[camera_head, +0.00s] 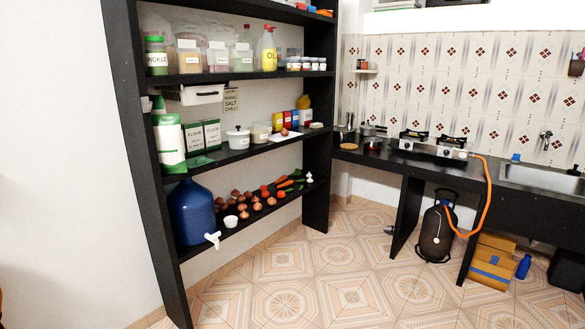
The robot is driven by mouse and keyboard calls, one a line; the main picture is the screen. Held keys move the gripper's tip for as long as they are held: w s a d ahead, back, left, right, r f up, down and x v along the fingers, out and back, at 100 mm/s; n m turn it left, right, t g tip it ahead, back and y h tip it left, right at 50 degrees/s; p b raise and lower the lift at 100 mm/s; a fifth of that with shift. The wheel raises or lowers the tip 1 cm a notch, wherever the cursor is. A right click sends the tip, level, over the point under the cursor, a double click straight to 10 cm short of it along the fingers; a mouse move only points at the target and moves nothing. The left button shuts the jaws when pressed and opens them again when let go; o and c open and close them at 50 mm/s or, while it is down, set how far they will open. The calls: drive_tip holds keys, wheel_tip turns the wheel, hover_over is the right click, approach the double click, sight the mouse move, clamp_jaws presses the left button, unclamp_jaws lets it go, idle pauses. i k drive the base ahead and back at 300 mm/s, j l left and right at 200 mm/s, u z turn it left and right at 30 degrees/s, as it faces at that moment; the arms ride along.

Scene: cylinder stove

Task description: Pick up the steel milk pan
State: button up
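A small steel-grey pot (367,130) stands on the dark counter (398,158), left of the stove and close to the tiled wall. It may be the milk pan, but it is too small in the picture to be sure. A dark reddish pot (373,144) stands just in front of it and hides its lower part. A thin upright steel vessel (350,121) is to its left. My gripper is not in view.
A two-burner stove (433,147) stands right of the pots; its orange hose runs to a gas cylinder (437,228) below. A tall black shelf (317,130) with jars and food stands left of the counter. The tiled floor (330,265) in front is clear.

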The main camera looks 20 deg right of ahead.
sight(370, 143)
drive_tip(key=i+l+z, duration=0.3)
drive_tip(key=i, duration=0.15)
drive_tip(key=i+l+z, duration=0.15)
drive_tip(key=i+z, duration=0.15)
drive_tip(key=i, duration=0.15)
drive_tip(key=i+z, duration=0.3)
drive_tip(key=i, duration=1.3)
drive_tip(key=i+l, duration=0.1)
drive_tip(key=i, duration=0.95)
